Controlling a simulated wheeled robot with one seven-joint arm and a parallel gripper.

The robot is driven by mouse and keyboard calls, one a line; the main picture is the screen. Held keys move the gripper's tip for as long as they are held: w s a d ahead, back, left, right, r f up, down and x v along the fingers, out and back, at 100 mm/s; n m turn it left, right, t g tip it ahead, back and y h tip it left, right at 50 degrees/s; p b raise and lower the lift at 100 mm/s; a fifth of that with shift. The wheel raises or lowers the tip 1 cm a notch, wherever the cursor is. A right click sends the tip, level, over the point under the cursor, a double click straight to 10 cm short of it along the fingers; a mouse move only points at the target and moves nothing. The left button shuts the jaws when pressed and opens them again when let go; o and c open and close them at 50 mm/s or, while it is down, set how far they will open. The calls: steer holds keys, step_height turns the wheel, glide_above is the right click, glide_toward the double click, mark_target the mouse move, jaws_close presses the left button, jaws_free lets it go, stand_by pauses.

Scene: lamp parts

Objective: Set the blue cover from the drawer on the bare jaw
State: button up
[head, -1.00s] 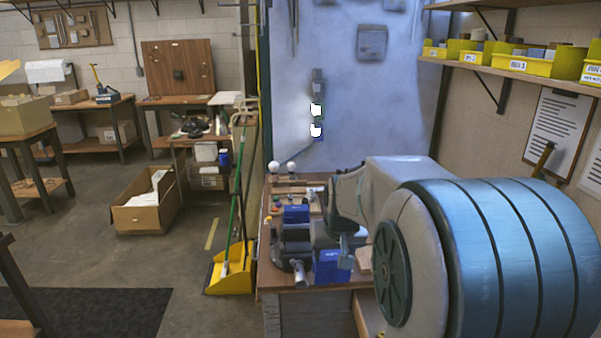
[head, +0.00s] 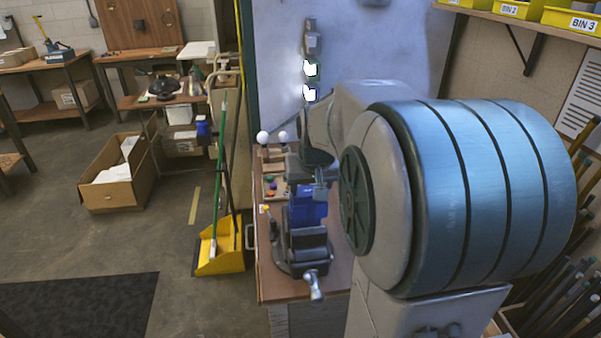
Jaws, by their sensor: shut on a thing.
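A dark bench vise (head: 303,255) stands on the wooden workbench at centre, its handle toward me. My gripper (head: 321,188) is shut on the blue cover (head: 314,208), at the far side of the vise. Blue surfaces overlap here, so I cannot tell the held cover's edges from the cover on the vise's far jaw. The near jaw (head: 308,238) looks dark and bare. I cannot tell whether the held cover touches the vise. My large arm links hide the right part of the bench, and no drawer is clearly visible.
Small parts lie in a wooden tray (head: 272,186) behind the vise, near two white bulbs (head: 272,136). A yellow dustpan (head: 219,255) and green broom (head: 217,190) stand left of the workbench (head: 268,283). Long rods stand at the right edge.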

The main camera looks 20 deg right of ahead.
mark_target(311, 216)
steer(key=shift+w+f, duration=0.1)
steer(key=shift+s+d+f+b, duration=0.15)
steer(key=shift+s+f+b, duration=0.05)
steer(key=shift+f+b, duration=0.45)
step_height(311, 216, down, 8)
steer(key=b, duration=0.6)
steer(key=shift+w+f, duration=0.1)
steer(key=shift+f, duration=0.15)
steer(key=shift+c, duration=1.2)
steer(key=shift+s+b, duration=0.25)
steer(key=shift+b, duration=0.55)
steer(key=shift+w+f+b, duration=0.1)
steer(key=shift+f+b, duration=0.4)
steer(key=o, duration=1.6)
